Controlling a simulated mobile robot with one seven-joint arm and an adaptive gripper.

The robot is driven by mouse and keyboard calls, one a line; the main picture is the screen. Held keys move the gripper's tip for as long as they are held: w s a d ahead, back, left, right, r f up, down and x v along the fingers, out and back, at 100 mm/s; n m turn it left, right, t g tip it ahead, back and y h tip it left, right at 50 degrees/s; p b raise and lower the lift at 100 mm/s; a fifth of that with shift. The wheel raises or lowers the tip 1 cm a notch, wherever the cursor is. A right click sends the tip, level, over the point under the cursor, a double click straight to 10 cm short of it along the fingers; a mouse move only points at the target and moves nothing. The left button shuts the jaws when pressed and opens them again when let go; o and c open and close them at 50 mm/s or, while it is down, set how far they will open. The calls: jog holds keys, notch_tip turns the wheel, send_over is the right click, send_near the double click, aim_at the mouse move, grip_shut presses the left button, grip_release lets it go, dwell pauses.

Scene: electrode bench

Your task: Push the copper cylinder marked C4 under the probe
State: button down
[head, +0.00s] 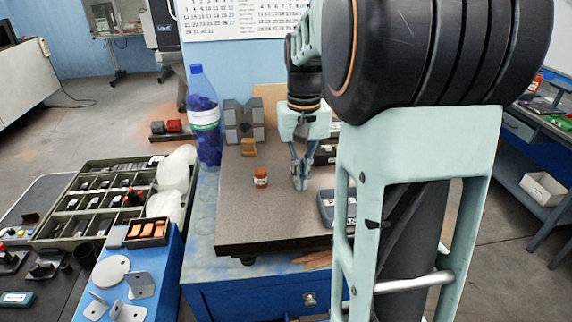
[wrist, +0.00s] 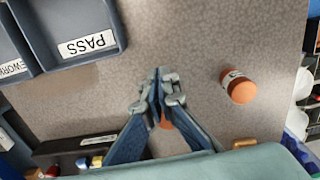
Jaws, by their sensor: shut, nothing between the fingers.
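A short copper cylinder (head: 261,177) with a white label stands upright on the grey-brown bench plate (head: 240,222); I cannot read the label. The cylinder also shows in the wrist view (wrist: 240,88), right of my gripper. My gripper (head: 301,186) points down, low over the plate, a short way right of the cylinder in the head view and apart from it. In the wrist view its fingertips (wrist: 158,88) are together and empty. A small orange patch (wrist: 166,122) shows behind the fingers; I cannot tell what it is. I cannot make out a probe in either view.
A grey block fixture (head: 243,117) and a small brass block (head: 249,147) stand at the plate's back left, by a blue bottle (head: 204,115). A grey tray (wrist: 75,62) labelled PASS and a dark rack (wrist: 75,149) flank my gripper. Plate around the cylinder is clear.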

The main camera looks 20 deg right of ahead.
jog(key=shift+w+d, duration=0.15)
jog(key=shift+w, duration=0.5)
jog(key=shift+r, duration=0.1)
jog(key=shift+w+d+r+p, duration=0.1)
jog(key=shift+w+d+p, duration=0.05)
jog(key=shift+w+p, duration=0.4)
jog(key=shift+w+d+p, duration=0.15)
jog(key=shift+w+p, duration=0.2)
jog(key=shift+w, duration=0.3)
jog(key=shift+w+d, duration=0.15)
jog(key=shift+w, duration=0.4)
jog(key=shift+s, duration=0.15)
